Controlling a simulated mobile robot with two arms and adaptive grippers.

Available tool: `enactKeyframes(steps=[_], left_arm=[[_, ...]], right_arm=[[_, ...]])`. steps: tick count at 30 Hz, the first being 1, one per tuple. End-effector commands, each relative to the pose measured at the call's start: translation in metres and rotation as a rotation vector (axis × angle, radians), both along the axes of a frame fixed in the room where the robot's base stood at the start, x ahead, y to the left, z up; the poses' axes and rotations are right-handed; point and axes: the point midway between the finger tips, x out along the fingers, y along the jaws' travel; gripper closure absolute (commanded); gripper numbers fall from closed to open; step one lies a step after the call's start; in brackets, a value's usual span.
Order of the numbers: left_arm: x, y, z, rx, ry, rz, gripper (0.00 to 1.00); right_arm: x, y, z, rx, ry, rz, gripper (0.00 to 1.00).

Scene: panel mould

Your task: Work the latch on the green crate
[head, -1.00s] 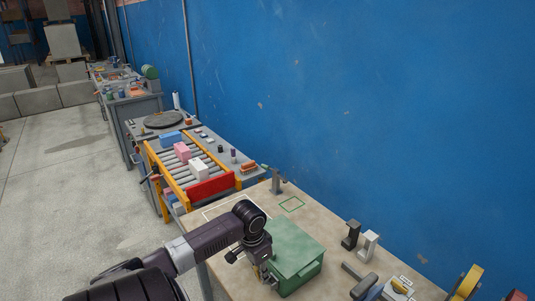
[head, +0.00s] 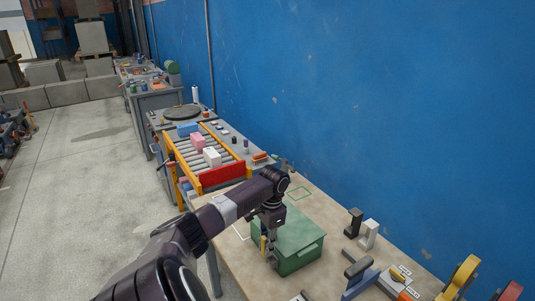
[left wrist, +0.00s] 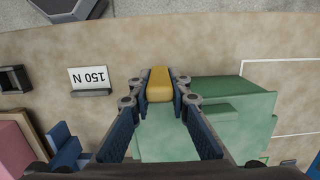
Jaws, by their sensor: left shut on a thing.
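The green crate (head: 300,238) stands on the near bench with its lid down. It also shows in the left wrist view (left wrist: 235,112). My left gripper (head: 268,255) is at the crate's left side, pointing down. In the left wrist view, its two fingers are shut on a yellow block-like piece (left wrist: 160,82), apparently the latch handle. How this piece joins the crate is hidden. My right gripper is not in view.
Black and white upright pieces (head: 354,223) and a blue-grey tool stand right of the crate. A roller conveyor (head: 203,160) lies beyond; a blue wall runs along the right.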

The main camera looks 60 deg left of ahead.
Motion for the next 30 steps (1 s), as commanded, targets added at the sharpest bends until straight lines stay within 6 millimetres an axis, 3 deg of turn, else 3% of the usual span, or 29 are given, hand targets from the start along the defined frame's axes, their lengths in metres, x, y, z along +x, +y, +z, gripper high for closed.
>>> enactKeyframes(steps=[10, 11, 15, 25, 30], left_arm=[[-0.005, -0.004, -0.006, -0.008, 0.018, -0.002, 1.0], [-0.005, -0.004, -0.006, -0.009, 0.019, -0.002, 0.81], [-0.004, -0.003, -0.005, -0.006, 0.014, -0.001, 0.66], [-0.001, -0.001, 0.0, -0.002, 0.007, -0.002, 0.65], [0.002, 0.0, 0.022, 0.0, 0.004, -0.002, 0.65]], right_arm=[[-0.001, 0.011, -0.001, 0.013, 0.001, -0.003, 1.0], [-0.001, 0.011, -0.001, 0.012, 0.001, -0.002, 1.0], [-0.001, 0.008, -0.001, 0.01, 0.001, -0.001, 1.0], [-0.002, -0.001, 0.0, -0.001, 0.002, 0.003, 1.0], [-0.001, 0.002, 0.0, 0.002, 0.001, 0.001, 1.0]])
